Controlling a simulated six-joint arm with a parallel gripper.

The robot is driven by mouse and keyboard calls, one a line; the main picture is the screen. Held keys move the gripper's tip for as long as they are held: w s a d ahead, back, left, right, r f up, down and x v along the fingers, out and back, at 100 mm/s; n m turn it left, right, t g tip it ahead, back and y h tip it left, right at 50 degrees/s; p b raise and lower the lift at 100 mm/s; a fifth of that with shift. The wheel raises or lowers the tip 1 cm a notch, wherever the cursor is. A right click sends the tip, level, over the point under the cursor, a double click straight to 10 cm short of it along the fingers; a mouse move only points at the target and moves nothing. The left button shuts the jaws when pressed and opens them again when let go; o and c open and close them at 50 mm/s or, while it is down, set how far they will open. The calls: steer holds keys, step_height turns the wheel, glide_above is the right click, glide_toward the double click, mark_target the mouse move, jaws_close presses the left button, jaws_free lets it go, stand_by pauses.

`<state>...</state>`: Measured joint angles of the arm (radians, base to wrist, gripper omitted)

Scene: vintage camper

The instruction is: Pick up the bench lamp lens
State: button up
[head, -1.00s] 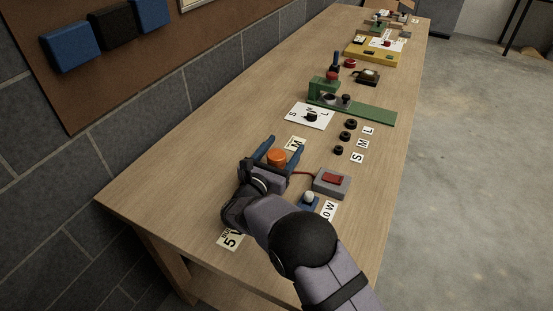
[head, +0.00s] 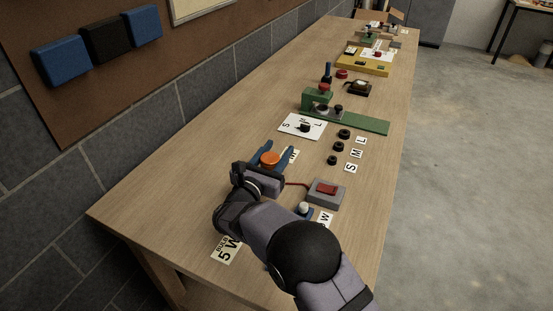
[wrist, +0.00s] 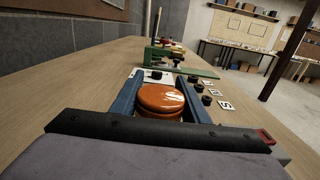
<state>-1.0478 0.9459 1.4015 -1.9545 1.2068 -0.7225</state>
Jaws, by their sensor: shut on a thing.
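The bench lamp lens is a round orange cap (head: 270,159) in the head view. It also shows as a glossy ribbed orange disc (wrist: 160,97) in the wrist view. My gripper (head: 271,154) is shut on the lens, with one blue finger on each side. The same fingers (wrist: 163,84) flank the lens in the wrist view. The lens's underside is hidden, so I cannot tell its exact height over the bench. A small blue base with a white bulb (head: 304,208) stands beside my arm, partly covered by it.
A grey box with a red switch (head: 326,191) and red wire lies just right of my gripper. Several black rings (head: 339,147) with letter cards, a white card with a knob (head: 303,127) and a green fixture (head: 345,118) lie beyond. The bench (head: 150,190) is clear at left.

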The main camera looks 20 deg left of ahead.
step_height(320, 180, up, 15)
steer(key=b, duration=0.1)
